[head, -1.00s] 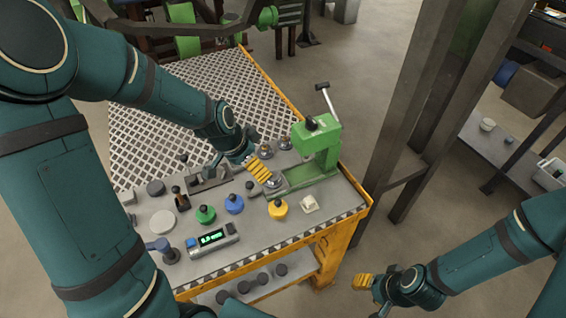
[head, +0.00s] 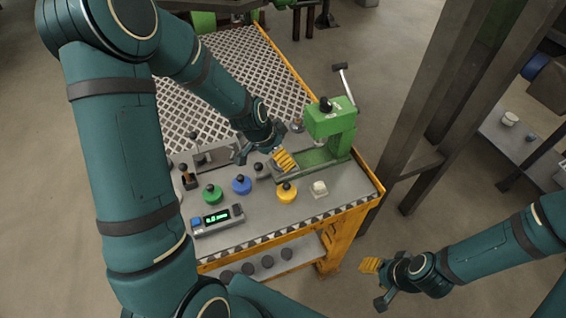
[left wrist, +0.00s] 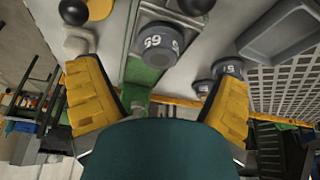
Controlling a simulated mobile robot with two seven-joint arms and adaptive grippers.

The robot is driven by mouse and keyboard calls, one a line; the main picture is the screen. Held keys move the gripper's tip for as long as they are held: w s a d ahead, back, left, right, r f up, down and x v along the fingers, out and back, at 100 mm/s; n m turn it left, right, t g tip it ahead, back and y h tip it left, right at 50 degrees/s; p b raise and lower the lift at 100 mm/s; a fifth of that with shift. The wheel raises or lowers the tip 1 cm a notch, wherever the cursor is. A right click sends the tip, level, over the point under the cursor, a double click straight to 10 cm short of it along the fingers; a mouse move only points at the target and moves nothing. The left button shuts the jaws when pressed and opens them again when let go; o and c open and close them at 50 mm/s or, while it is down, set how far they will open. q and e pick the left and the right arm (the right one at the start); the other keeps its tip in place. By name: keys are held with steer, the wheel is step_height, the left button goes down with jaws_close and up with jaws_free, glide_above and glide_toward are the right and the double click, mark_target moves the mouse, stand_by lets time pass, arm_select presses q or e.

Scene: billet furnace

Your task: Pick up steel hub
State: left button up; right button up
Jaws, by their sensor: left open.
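A grey steel hub marked 65 (left wrist: 160,42) sits on a block by the green press base and shows between my left fingers in the left wrist view. In the head view my left gripper mostly hides it. My left gripper (head: 263,160) is open over the bench beside the green press; its yellow fingers (left wrist: 155,68) stand apart with nothing between the pads. Two more grey hubs, one (left wrist: 229,68) and another (left wrist: 203,88), stand near the right finger in the wrist view. My right gripper (head: 377,283) is open and empty, off the bench at the lower right.
The green press (head: 330,119) with its raised lever stands close to the left gripper. Green (head: 212,196), blue (head: 241,185) and yellow (head: 287,194) knobbed pieces and a digital readout (head: 217,219) occupy the front. A grey tray (left wrist: 283,32) shows in the wrist view.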

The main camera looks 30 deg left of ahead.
arm_select(q)
steer(key=b+x, duration=0.1)
steer(key=x, duration=0.3)
steer(key=shift+f, duration=0.25)
steer(key=shift+s, duration=0.15)
jaws_close()
